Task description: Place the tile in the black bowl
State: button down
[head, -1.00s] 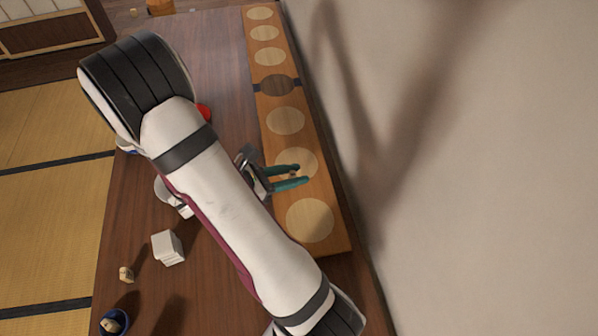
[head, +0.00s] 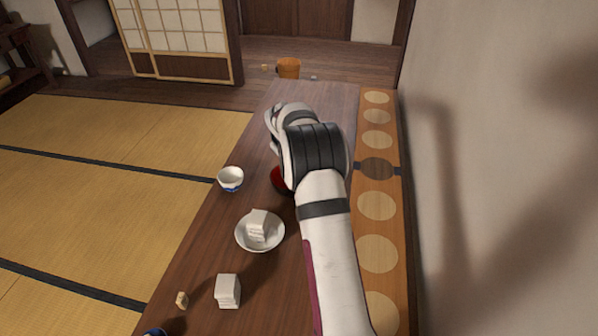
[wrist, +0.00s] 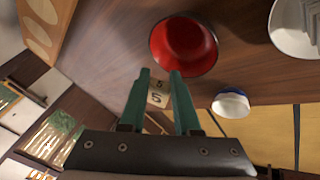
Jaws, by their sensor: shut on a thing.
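My gripper (wrist: 160,76) shows in the wrist view with its two green fingers shut on a small pale tile (wrist: 157,97) marked with a 5. The bowl (wrist: 185,44), red inside with a dark rim, lies just beyond the fingertips in that view; the tile appears outside its rim. In the head view the bowl (head: 279,180) shows only in part, left of my arm, which covers the rest. My fingers and the tile are hidden there behind my arm. I cannot tell the tile's height above the table.
A white and blue cup (head: 231,178) stands left of the bowl. A white dish (head: 241,236) holds a white block (head: 257,224). Another white block (head: 228,290) and a small tan piece (head: 182,300) lie nearer. A wooden board (head: 396,195) with pale circles runs along the wall.

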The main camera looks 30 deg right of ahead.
notch_tip(320, 180, down, 9)
dwell(0.4)
jog(key=c, duration=0.5)
grip_release()
jog(key=shift+c, duration=0.2)
notch_tip(320, 180, up, 7)
